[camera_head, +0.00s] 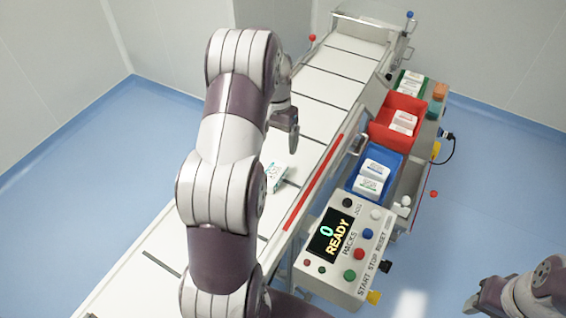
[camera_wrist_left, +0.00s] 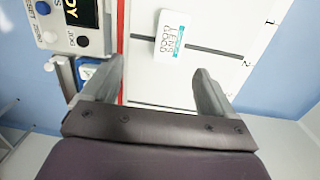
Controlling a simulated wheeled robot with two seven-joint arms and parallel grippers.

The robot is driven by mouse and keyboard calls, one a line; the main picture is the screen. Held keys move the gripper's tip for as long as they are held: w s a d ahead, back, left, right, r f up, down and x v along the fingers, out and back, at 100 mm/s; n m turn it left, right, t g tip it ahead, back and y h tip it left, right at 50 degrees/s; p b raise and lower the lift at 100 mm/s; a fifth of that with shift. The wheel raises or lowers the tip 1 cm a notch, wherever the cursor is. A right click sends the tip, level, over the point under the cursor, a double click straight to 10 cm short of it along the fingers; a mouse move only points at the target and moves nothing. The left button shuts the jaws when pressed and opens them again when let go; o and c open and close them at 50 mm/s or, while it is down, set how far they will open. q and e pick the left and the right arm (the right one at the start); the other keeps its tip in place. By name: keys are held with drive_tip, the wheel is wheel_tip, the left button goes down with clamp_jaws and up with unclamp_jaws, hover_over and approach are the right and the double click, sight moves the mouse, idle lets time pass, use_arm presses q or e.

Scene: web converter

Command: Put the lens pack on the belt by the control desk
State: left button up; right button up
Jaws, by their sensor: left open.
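The lens pack (camera_head: 275,176) is a small white box with teal print. It lies on the white conveyor belt (camera_head: 321,86), to the left of the control desk (camera_head: 343,250). In the left wrist view the lens pack (camera_wrist_left: 170,36) lies across a dark line on the belt, beyond the fingertips and apart from them. My left gripper (camera_head: 287,128) is above the belt, partly hidden by its own arm. In the left wrist view the left gripper (camera_wrist_left: 158,80) is open, with nothing between its fingers. My right arm shows at the lower right, but its fingers are not clearly seen.
A blue bin (camera_head: 352,184) and a red bin (camera_head: 379,136) with white packs stand right of the belt. A red strip (camera_head: 303,202) runs along the belt's edge. The desk display reads 0 READY. Blue floor is clear at left and right.

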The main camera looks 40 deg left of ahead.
use_arm(q)
drive_tip(key=s+d+r+t, duration=0.1)
drive_tip(key=s+d+r, duration=0.1)
drive_tip(key=s+d, duration=0.5)
drive_tip(key=s+d+r+m+t, duration=0.1)
drive_tip(key=s+d+r, duration=0.1)
drive_tip(key=s+d, duration=0.6)
drive_tip(key=d, duration=0.4)
drive_tip(key=shift+s+d+y, duration=0.3)
drive_tip(key=shift+d, duration=0.1)
drive_tip(key=shift+w, duration=0.1)
